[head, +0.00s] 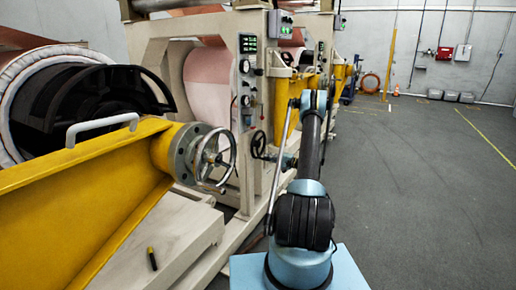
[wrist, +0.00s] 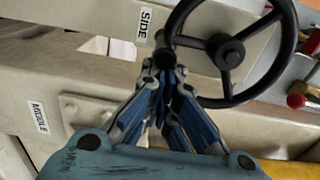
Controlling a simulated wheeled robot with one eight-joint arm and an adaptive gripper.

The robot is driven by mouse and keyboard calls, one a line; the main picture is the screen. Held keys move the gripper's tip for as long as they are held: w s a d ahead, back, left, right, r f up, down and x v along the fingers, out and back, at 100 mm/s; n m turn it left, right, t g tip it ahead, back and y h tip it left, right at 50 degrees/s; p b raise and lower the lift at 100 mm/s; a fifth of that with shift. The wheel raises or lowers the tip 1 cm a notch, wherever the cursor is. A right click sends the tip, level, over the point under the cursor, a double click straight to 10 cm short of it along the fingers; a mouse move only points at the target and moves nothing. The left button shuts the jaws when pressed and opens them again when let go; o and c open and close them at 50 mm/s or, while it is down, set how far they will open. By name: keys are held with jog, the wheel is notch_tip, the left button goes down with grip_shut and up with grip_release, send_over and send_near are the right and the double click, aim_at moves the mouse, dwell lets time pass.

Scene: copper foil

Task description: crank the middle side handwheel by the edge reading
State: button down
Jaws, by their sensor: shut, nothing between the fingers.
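The black side handwheel (wrist: 230,53) fills the upper middle of the wrist view, with a round hub, spokes and a short crank knob (wrist: 164,57) on its left rim. In the head view the handwheel (head: 258,145) is small, on the cream machine frame. My gripper (wrist: 168,82) is shut and empty, its blue fingertips just below the knob; I cannot tell whether they touch it. In the head view my gripper (head: 274,160) is beside the wheel, partly hidden by my arm. A green-lit display (head: 248,43) on the frame is too small to read.
Labels reading SIDE (wrist: 145,22) and MIDDLE (wrist: 38,117) mark the frame. A red knob (wrist: 296,101) is right of the wheel. A larger metal handwheel (head: 213,158) sits on the yellow arm (head: 100,195) at left. The floor (head: 430,180) at right is clear.

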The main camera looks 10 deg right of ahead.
aim_at(258, 133)
jog(key=s+a+r, duration=0.4)
jog(key=s+a, duration=0.2)
jog(key=s, duration=0.3)
jog(key=shift+w+d+r, duration=0.1)
jog(key=shift+w+r, duration=0.15)
jog(key=shift+r, duration=1.35)
jog(key=shift+w+d+r, duration=0.1)
jog(key=shift+w+r, duration=0.2)
jog(key=shift+r, duration=1.35)
jog(key=shift+w+r, duration=0.25)
jog(key=shift+r, duration=1.35)
jog(key=w, duration=0.1)
jog(key=w+d+r, duration=0.2)
jog(key=w, duration=0.1)
jog(key=shift+d+r, duration=0.2)
jog(key=shift+d, duration=0.05)
jog(key=w+d+f, duration=0.6)
jog(key=w+d, duration=0.1)
jog(key=w, duration=0.1)
notch_tip(258, 133, down, 7)
jog(key=s+a, duration=0.1)
jog(key=shift+a, duration=0.15)
